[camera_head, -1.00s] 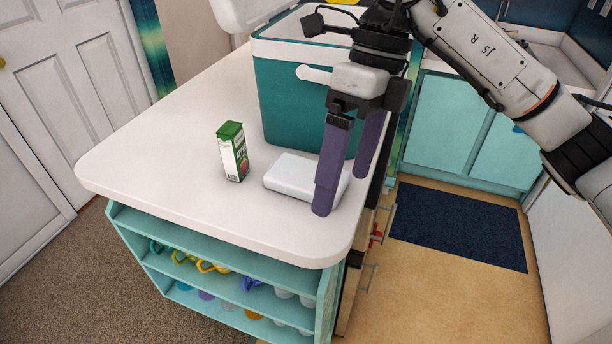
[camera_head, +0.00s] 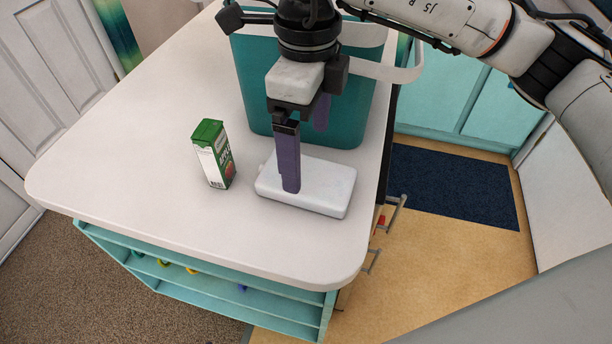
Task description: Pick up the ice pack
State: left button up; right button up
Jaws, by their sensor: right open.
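The ice pack (camera_head: 325,190) is a flat white block with rounded edges, lying on the white countertop in front of the teal cooler. My right gripper (camera_head: 303,160) is over it, with its purple fingers pointing down and spread apart. The near finger overlaps the left-middle part of the ice pack in the picture; the far finger shows behind it, against the cooler. I cannot tell whether a finger touches the pack. My left gripper is not in the picture.
A green and white carton (camera_head: 214,154) stands left of the ice pack. The teal cooler (camera_head: 262,85) with a white handle stands close behind. The countertop (camera_head: 120,150) is clear at the left; its right edge is near the pack. Drawer handles (camera_head: 393,213) stick out below.

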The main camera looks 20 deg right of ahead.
aim_at(307, 176)
jog(key=shift+f, duration=1.05)
notch_tip(307, 176, down, 4)
jog(key=shift+r+p, duration=0.25)
jog(key=shift+p, duration=0.05)
jog(key=shift+f, duration=0.45)
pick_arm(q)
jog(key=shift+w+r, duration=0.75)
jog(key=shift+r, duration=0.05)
pick_arm(e)
jog(key=c, duration=1.4)
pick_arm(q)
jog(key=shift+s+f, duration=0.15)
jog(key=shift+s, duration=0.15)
pick_arm(e)
jog(key=shift+c, duration=0.3)
jog(key=shift+r, duration=0.1)
